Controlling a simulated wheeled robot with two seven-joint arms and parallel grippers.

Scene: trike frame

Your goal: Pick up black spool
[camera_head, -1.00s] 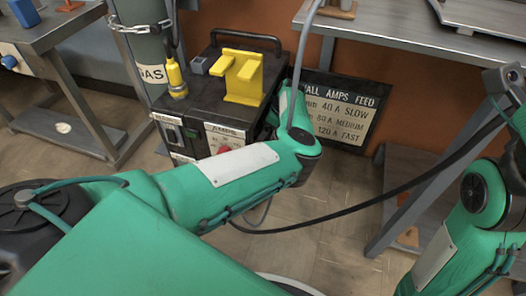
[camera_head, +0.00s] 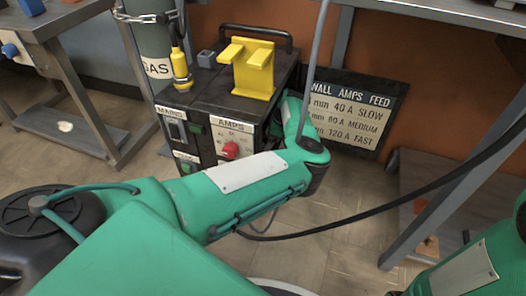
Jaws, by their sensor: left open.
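No black spool can be made out in the head view. My left arm reaches in from the left and bends at a dark joint in front of the welding machine (camera_head: 187,98). Beyond the joint, my left gripper (camera_head: 277,120) is mostly hidden beside the machine's right side, and its fingertips do not show clearly. Nothing can be seen held in it. Only a green part of my right arm shows in the lower right corner; my right gripper is outside the picture.
A yellow bracket (camera_head: 254,67) and a yellow torch (camera_head: 180,68) stand on the machine. A gas cylinder (camera_head: 152,40) is chained behind it. An amps-feed sign (camera_head: 350,112) leans at the orange wall. A workbench (camera_head: 66,29) stands left. A black cable crosses at right.

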